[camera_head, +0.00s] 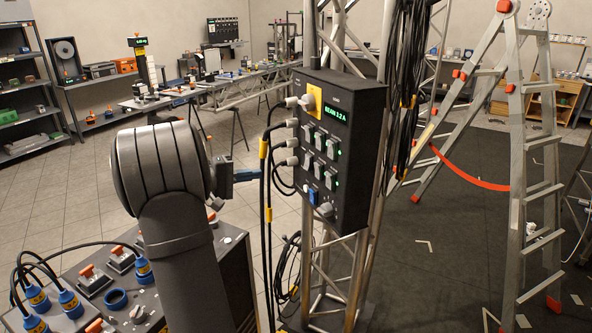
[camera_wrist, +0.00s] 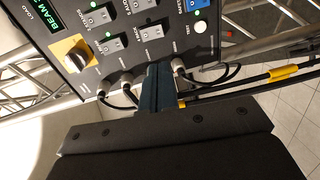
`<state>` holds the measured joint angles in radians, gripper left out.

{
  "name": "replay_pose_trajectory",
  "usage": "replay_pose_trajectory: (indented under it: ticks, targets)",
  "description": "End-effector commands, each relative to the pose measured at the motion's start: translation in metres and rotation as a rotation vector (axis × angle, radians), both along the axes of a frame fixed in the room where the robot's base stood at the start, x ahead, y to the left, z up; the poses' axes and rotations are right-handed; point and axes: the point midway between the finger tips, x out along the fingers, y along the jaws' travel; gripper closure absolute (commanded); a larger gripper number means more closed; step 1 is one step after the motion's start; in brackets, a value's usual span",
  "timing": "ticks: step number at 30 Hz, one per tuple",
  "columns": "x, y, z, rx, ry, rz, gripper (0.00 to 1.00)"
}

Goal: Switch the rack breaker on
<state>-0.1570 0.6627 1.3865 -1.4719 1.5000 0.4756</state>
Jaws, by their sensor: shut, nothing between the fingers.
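A black power box (camera_head: 345,105) hangs on the truss with a lit green display (camera_head: 329,112) reading "BEAM 3.2 A". Two rows of grey rocker switches (camera_head: 319,140) sit below the display, with small green lamps lit at their right. My gripper (camera_head: 247,174) is shut and empty, left of the box in the head view. In the wrist view its narrow fingers (camera_wrist: 156,78) point toward the panel edge, between cable plugs; contact is unclear.
A yellow plate with a knob (camera_wrist: 76,56) and a blue switch (camera_head: 313,194) are also on the panel. Grey plugs (camera_head: 284,143) with black cables stick out along its left side, close to my gripper. A ladder (camera_head: 534,170) stands at right.

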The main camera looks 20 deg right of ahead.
Motion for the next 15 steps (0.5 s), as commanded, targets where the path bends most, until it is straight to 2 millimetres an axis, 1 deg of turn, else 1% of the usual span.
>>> replay_pose_trajectory:
  ticks: [4, 8, 11, 15]
  targets:
    - [0.000, -0.002, 0.000, 0.001, 0.001, -0.001, 1.00]
    - [0.002, -0.013, -0.002, 0.001, 0.001, -0.002, 1.00]
    - [0.005, -0.030, -0.004, 0.002, 0.002, -0.004, 1.00]
    - [0.010, -0.060, -0.008, 0.002, 0.002, -0.005, 1.00]
